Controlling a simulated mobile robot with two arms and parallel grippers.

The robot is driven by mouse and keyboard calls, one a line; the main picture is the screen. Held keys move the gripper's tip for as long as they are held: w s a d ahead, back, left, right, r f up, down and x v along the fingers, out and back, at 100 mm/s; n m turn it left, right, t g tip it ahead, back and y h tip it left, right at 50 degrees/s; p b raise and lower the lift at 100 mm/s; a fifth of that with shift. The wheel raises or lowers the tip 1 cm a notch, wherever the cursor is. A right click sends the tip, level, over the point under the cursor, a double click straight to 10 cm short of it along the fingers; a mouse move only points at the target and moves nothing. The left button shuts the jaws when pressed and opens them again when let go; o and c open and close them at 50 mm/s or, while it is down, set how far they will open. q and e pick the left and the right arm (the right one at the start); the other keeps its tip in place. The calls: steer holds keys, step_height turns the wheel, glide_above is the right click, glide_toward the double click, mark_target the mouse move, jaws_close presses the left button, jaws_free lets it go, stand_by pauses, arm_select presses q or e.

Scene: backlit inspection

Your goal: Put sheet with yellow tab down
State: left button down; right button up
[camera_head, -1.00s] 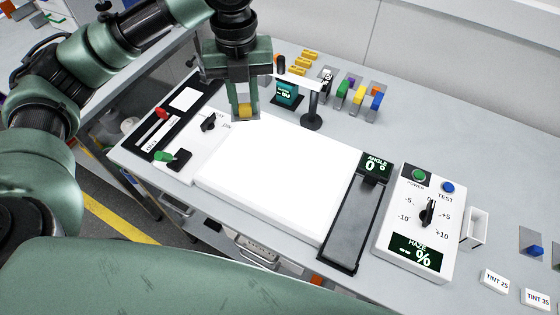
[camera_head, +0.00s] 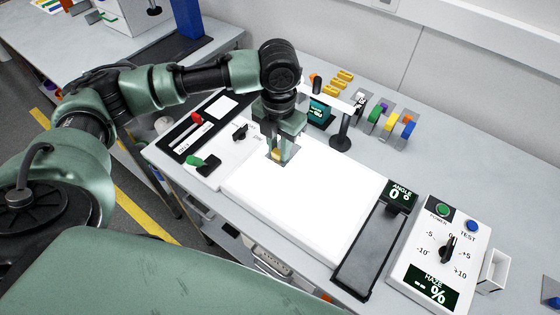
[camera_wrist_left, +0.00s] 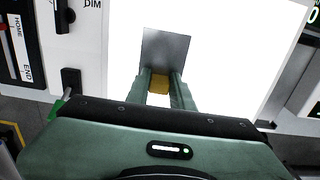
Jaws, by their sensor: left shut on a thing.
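My left gripper (camera_head: 278,156) is over the upper left part of the lit white panel (camera_head: 300,205). It is shut on the yellow tab (camera_wrist_left: 158,85) of a small grey sheet (camera_wrist_left: 166,50). In the left wrist view the sheet reaches out beyond the fingertips, over the bright panel. In the head view the fingers hide most of the sheet, and the tab (camera_head: 276,154) shows between them. I cannot tell whether the sheet touches the panel. My right gripper is not in view.
A black stand (camera_head: 341,140) with a white arm and a teal display (camera_head: 318,112) are just behind the panel. Coloured tabbed pieces (camera_head: 390,122) stand at the back. An angle slide (camera_head: 368,250) and haze meter (camera_head: 440,255) are on the right. Most of the panel is clear.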

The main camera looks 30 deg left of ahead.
mark_target(279, 173)
arm_select(q)
steer(key=shift+f+p, duration=0.45)
steer(key=shift+f, duration=2.95)
steer(key=shift+f, duration=0.15)
steer(key=c, duration=1.2)
jaws_free()
steer(key=shift+c, duration=0.2)
step_height(279, 173, up, 11)
steer(key=shift+b, duration=1.2)
steer(key=shift+r, duration=0.7)
steer(key=shift+s+f, duration=0.1)
